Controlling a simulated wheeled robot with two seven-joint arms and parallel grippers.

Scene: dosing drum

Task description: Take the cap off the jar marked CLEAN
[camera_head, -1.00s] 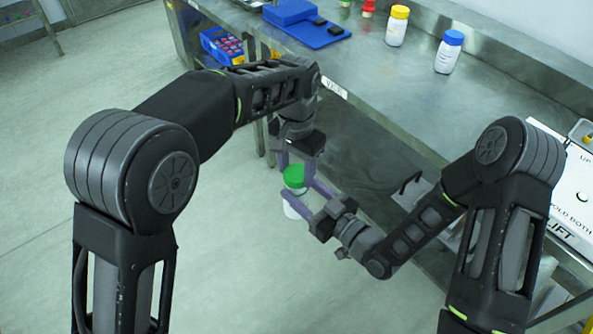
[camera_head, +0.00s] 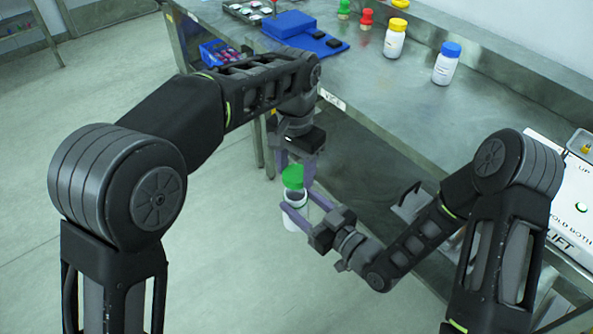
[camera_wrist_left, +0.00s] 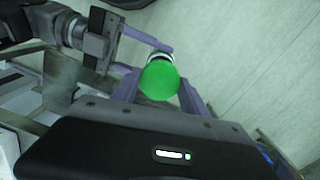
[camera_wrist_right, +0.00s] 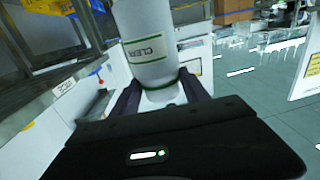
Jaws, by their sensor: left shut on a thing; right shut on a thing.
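The white jar (camera_head: 289,220) is upright in front of the bench. Its label reads CLEAN in the right wrist view (camera_wrist_right: 148,50). My right gripper (camera_head: 303,207) is shut around the jar's body. The green cap (camera_head: 292,177) is above the jar, and my left gripper (camera_head: 296,166) is shut on it from above. A dark patch like an open mouth shows between cap and jar, so the cap appears lifted clear. In the left wrist view the round green cap (camera_wrist_left: 159,81) sits between the fingers and hides most of the jar.
On the steel bench (camera_head: 390,95) stand a white jar with a yellow cap (camera_head: 395,40) and one with a blue cap (camera_head: 446,65). A blue mat (camera_head: 318,42), a green piece (camera_head: 343,9) and a red piece (camera_head: 366,19) are farther back. A white LIFT panel (camera_head: 570,215) is at right. Open floor lies left.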

